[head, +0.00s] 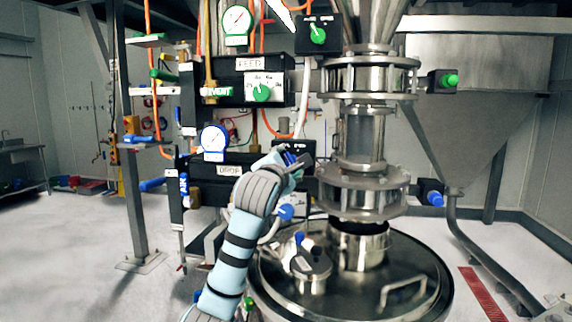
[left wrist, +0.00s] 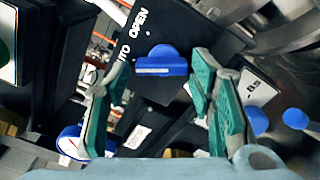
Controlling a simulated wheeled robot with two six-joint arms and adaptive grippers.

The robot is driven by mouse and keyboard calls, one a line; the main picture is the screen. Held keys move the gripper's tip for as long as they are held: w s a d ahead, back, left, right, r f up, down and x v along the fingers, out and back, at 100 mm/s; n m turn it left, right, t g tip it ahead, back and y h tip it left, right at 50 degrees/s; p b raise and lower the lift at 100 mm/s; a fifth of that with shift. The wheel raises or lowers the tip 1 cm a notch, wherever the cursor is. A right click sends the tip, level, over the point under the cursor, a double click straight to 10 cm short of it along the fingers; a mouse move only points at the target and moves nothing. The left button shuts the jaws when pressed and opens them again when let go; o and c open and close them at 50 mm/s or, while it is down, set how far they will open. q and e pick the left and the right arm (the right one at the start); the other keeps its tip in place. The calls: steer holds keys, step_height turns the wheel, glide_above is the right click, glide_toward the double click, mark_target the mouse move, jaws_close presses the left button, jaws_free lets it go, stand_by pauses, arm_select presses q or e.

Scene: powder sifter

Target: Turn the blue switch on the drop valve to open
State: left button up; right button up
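The blue switch (left wrist: 161,61) sits on a black control box (left wrist: 178,28) in the left wrist view. White lettering reading OPEN and part of another word, ending in TO, lies beside it on the left. My left gripper (left wrist: 163,88) is open, its green-padded fingers on either side of and a little short of the switch. No contact with the switch shows. In the head view my left gripper (head: 297,163) is at the drop valve's black box (head: 308,148) and partly hides the switch. The switch's exact setting is hard to read. My right gripper is in neither view.
The DROP panel (head: 228,169) with a blue-rimmed gauge (head: 214,140) stands left of the gripper. The FEED panel (head: 250,64) and a green switch (head: 318,34) are above. The steel valve column (head: 362,135) is close on the right, above a steel lid (head: 350,285).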

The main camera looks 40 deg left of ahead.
arm_select(q)
steer(key=shift+w, duration=0.1)
steer(key=c, duration=0.7)
